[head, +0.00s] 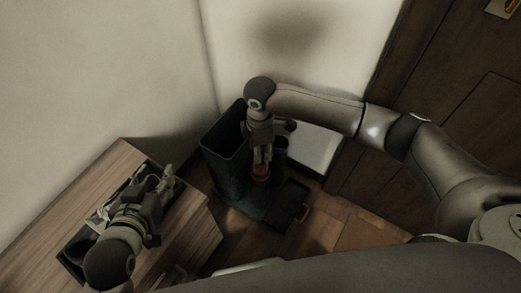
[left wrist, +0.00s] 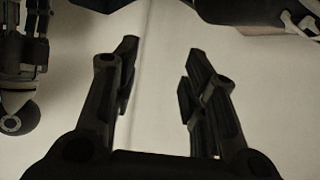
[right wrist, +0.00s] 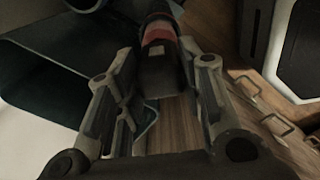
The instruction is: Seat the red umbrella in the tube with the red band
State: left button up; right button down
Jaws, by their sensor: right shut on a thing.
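The red umbrella (right wrist: 160,36) shows in the right wrist view as a narrow red section with a dark end towards me. My right gripper (right wrist: 160,80) is shut on this dark end. In the head view, my right gripper (head: 262,150) points down over the dark stand (head: 222,145), with a small red patch (head: 260,171) just below its fingers. I cannot make out the tube's red band apart from the umbrella, nor how far the umbrella is inside. My left gripper (left wrist: 160,85) is open and empty; in the head view it hovers over the wooden cabinet.
The wooden cabinet (head: 110,175) stands at the left with a dark tray (head: 72,262) on top, partly hidden by my left arm. A dark flat box with a handle (head: 290,203) lies beside the stand on the wooden floor. Pale walls and a brown door (head: 440,110) enclose the corner.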

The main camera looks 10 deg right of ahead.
jog(key=shift+f, duration=0.1)
dwell(0.3)
jog(key=shift+f, duration=0.1)
jog(key=c, duration=1)
grip_release()
jog(key=shift+o, duration=0.2)
